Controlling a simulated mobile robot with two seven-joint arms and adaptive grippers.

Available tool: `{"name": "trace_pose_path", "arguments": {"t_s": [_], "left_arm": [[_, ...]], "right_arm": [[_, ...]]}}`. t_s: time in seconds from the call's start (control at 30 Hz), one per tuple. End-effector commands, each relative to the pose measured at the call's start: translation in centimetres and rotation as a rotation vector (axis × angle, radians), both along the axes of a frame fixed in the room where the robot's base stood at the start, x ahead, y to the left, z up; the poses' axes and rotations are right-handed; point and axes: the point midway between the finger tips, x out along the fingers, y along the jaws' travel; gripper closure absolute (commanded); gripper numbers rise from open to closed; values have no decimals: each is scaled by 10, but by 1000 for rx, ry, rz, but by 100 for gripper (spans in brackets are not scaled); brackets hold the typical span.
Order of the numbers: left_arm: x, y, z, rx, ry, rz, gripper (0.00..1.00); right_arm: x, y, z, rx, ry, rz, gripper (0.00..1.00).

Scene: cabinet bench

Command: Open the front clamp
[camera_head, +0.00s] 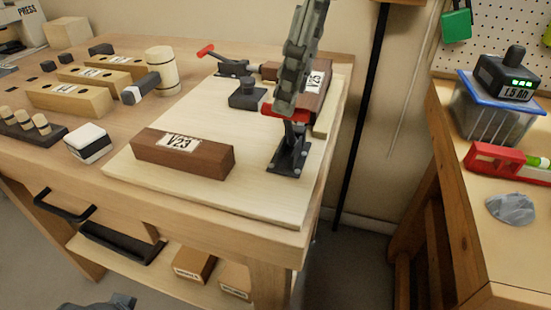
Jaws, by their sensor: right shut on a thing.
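The front clamp (288,160) stands on the right part of the pale board (255,200), with a dark base and a red handle (290,115). My right gripper (286,110) reaches down from above and is shut on this red handle, partly hiding it. A second clamp (236,67) with a red handle sits at the back of the board. A brown block marked V23 (185,160) lies at the front of the board; another brown block (312,98) lies behind my right gripper. A dark grey part at the bottom left edge may be my left gripper, mostly cut off.
A black knobbed block (247,95) stands on the board. A mallet (158,75), wooden blocks (70,100) and a white-and-black block (88,143) are to the left. A separate bench (500,240) at right holds a clear bin (490,112) and a red level (500,163).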

Motion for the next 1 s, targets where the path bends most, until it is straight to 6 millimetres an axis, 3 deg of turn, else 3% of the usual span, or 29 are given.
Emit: {"name": "trace_pose_path", "arguments": {"t_s": [0.17,0.8,0.83,1.0], "left_arm": [[0,0,-1,0,0,0,60],[0,0,-3,0,0,0,60],[0,0,-3,0,0,0,60],[0,0,-2,0,0,0,60]], "right_arm": [[10,-4,-2,-6,-1,-8,61],[16,-6,-3,-8,-1,-7,47],[16,-6,-3,-8,-2,-6,35],[15,-6,-2,-5,-2,-5,18]]}}
